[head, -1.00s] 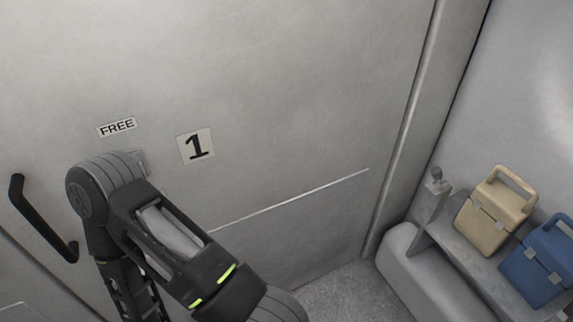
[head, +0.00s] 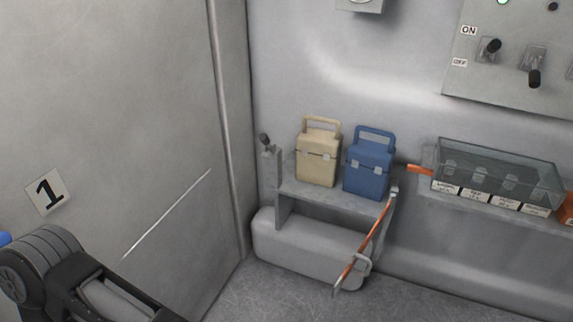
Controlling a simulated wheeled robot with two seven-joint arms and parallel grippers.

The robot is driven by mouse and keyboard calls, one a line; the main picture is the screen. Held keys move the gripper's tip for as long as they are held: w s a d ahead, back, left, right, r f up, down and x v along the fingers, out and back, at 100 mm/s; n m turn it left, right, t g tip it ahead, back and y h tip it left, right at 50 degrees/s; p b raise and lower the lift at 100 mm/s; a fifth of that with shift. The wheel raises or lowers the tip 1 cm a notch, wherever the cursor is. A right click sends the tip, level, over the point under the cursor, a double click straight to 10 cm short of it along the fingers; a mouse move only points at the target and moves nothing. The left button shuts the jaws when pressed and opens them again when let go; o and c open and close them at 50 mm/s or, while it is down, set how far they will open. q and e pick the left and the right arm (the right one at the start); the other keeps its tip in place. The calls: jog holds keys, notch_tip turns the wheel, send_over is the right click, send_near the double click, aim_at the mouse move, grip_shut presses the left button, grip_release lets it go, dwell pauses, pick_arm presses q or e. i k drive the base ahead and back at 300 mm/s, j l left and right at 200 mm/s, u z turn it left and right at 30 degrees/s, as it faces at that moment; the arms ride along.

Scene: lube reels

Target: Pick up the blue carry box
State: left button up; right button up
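The blue carry box (head: 368,168) stands upright on a grey shelf (head: 335,196) in the head view, right of centre. Its blue handle (head: 375,135) is raised on top, and a latch shows on its front. A beige carry box (head: 317,163) of like shape stands just to its left. One of my arms shows at the lower left, far from the boxes. Neither of my grippers is in the picture.
An orange-and-grey bar (head: 364,243) slants down in front of the shelf's right end. A rounded grey block (head: 300,251) lies under the shelf. A clear bin (head: 500,172) with labels is at right, below a switch panel (head: 520,45). Bare floor shows in front.

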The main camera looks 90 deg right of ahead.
aim_at(369, 164)
jog(key=l+z, duration=0.1)
jog(key=z, duration=0.7)
jog(key=l+z, duration=0.15)
jog(key=z, duration=0.7)
jog(key=i+l+z, duration=0.1)
jog(key=z, duration=0.35)
jog(key=i+l+z, duration=0.1)
jog(key=z, duration=0.4)
jog(key=i+l+z, duration=0.1)
jog(key=z, duration=0.35)
jog(key=i+z, duration=0.15)
jog(key=z, duration=0.35)
